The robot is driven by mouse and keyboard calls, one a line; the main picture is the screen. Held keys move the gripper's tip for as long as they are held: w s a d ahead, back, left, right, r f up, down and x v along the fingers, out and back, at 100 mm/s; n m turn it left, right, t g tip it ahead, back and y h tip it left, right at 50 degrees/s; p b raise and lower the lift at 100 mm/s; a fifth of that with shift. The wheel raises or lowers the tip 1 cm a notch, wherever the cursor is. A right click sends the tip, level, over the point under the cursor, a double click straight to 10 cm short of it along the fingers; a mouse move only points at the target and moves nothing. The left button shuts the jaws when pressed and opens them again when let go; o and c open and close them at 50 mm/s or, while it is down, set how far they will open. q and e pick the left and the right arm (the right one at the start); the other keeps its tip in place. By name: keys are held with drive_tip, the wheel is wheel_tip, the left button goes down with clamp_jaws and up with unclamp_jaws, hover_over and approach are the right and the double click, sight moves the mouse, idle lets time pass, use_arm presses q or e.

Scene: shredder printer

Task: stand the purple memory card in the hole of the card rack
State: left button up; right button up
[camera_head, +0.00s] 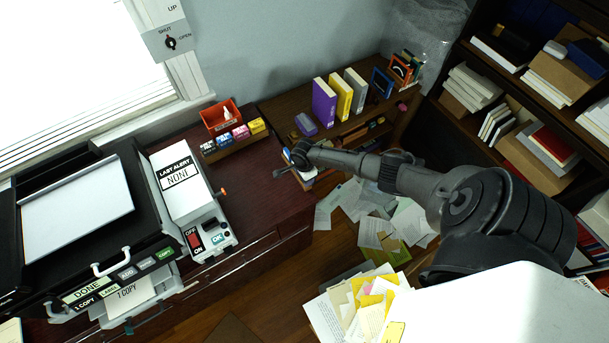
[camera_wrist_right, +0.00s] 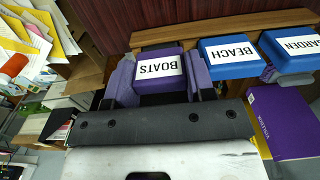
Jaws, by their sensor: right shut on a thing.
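The purple memory card (camera_wrist_right: 160,70), labelled BOATS, is between the fingers of my right gripper (camera_wrist_right: 158,82) in the right wrist view. The gripper is shut on it. Its label is upside down in this view. The card lies beside the left part of a long wooden bar, apparently the card rack (camera_wrist_right: 188,33). I cannot tell whether its lower end is in a hole. Two blue cards, BEACH (camera_wrist_right: 230,52) and GARDEN (camera_wrist_right: 296,46), are in line to its right. In the head view my right gripper (camera_head: 291,163) is small, beside the low bookcase; the card is unclear there. My left gripper is not in view.
A purple book (camera_wrist_right: 280,125) is close to the right of the gripper. In the head view, purple, yellow and grey books (camera_head: 324,104) stand on the bookcase. A machine with a white top (camera_head: 180,180) is on the left desk. Loose papers (camera_head: 365,215) cover the floor.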

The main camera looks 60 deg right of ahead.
drive_tip(key=shift+f, duration=0.2)
drive_tip(key=o, duration=1.4)
drive_tip(key=shift+s, duration=0.1)
drive_tip(key=shift+o, duration=0.2)
drive_tip(key=shift+r, duration=0.3)
wheel_tip(320, 180, up, 13)
drive_tip(key=p, duration=0.2)
drive_tip(key=shift+r, duration=0.1)
